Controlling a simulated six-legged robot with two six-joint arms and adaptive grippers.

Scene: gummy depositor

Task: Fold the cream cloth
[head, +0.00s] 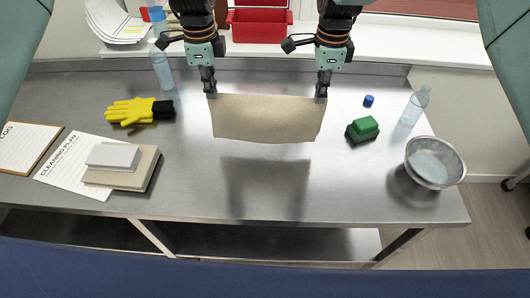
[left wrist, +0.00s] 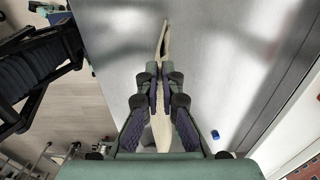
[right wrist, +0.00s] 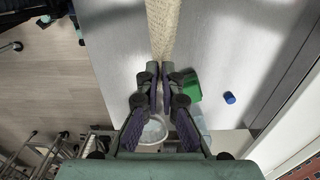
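The cream cloth (head: 267,119) hangs spread between my two grippers above the steel table in the head view, with its shadow or reflection below it. My left gripper (head: 210,92) is shut on its upper left corner. My right gripper (head: 321,93) is shut on its upper right corner. In the left wrist view the cloth (left wrist: 163,42) shows edge-on beyond the closed fingers (left wrist: 159,85). In the right wrist view the cloth (right wrist: 162,25) runs as a narrow strip from the closed fingers (right wrist: 159,85).
Yellow gloves (head: 133,111), a stacked block pile (head: 121,178) and a cleaning plan sheet (head: 62,171) lie left on the table (head: 330,190). A green block (head: 363,128), blue cap (head: 368,101), clear bottle (head: 414,106) and metal bowl (head: 434,162) are right. The front middle is clear.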

